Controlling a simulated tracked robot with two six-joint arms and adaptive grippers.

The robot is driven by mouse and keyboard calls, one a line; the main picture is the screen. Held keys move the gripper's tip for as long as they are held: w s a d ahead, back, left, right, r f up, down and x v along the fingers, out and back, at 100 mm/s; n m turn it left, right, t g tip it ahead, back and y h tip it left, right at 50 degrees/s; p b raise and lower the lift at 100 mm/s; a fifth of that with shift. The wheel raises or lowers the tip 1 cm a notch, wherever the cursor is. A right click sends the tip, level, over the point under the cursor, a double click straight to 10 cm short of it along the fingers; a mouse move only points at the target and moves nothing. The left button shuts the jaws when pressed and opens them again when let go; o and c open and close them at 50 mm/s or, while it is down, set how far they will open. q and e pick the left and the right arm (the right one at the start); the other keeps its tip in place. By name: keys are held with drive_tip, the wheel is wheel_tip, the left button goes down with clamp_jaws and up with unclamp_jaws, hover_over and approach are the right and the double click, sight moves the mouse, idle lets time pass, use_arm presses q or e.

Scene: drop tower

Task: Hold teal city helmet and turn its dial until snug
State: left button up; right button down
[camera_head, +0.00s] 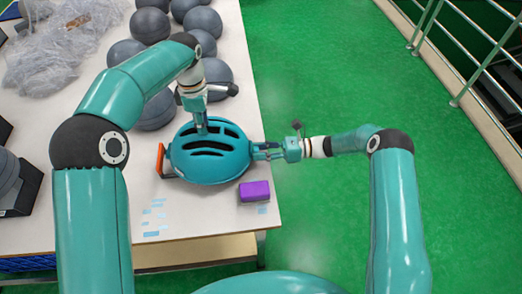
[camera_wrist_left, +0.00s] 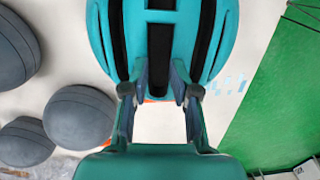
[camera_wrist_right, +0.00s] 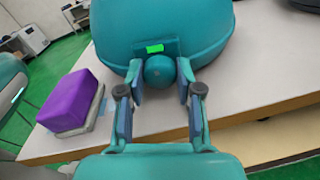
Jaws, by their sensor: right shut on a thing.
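The teal helmet (camera_head: 208,165) sits on the white table near its right edge, with dark vent slots facing up. My left gripper (camera_head: 202,130) points down at the top of the helmet; in the left wrist view its fingers (camera_wrist_left: 163,80) stand apart over the ribs, open, with no part clearly pinched. Whether the tips touch the shell cannot be told. My right gripper (camera_head: 262,151) comes from the right and is shut on the round teal dial (camera_wrist_right: 159,70) at the helmet's edge. A small bright green mark (camera_wrist_right: 154,48) shows just above the dial.
A purple block (camera_head: 254,191) lies near the table's front right corner; in the right wrist view it rests on a grey base. An orange-red part (camera_head: 160,160) stands at the helmet's left. Several grey balls (camera_head: 150,25) and clear plastic wrap (camera_head: 50,60) lie farther back.

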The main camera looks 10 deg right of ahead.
idle(0.5)
drive_tip(key=c, duration=0.8)
unclamp_jaws()
drive_tip(key=shift+o, duration=0.2)
drive_tip(key=s+d, duration=0.1)
drive_tip(key=d, duration=1.1)
drive_tip(key=shift+s+r, duration=0.1)
